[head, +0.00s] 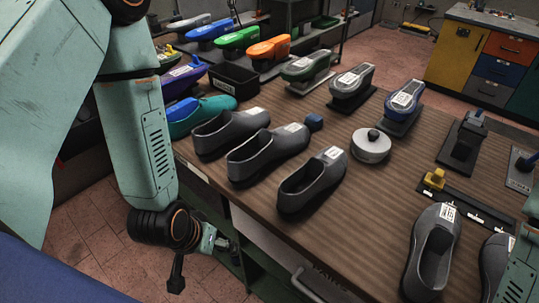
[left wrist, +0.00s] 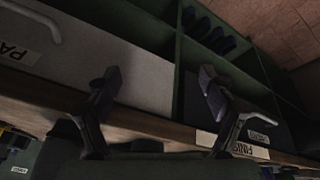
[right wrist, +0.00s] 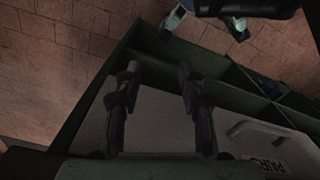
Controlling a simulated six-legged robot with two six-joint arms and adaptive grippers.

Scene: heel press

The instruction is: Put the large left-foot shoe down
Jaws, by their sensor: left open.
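Three dark grey shoes stand upright on the table near its left front edge in the head view: a rear one (head: 230,133), a middle one (head: 268,152) and a front one (head: 312,185). Two more grey shoes, one whole (head: 432,252) and one cut off (head: 495,268), stand at the lower right. Their labels are too small to read, so I cannot tell which is the large left-foot one. My left gripper (left wrist: 157,82) is open and empty, low beside the table's front edge. My right gripper (right wrist: 158,74) is open and empty, facing the table's drawer front and shelves.
The table (head: 375,190) also holds a round grey tin (head: 371,146), a small blue block (head: 314,122), a black bin (head: 235,79) and several heel-press forms at the back. A black rail with a yellow piece (head: 435,179) lies at right. Bare wood shows mid-table.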

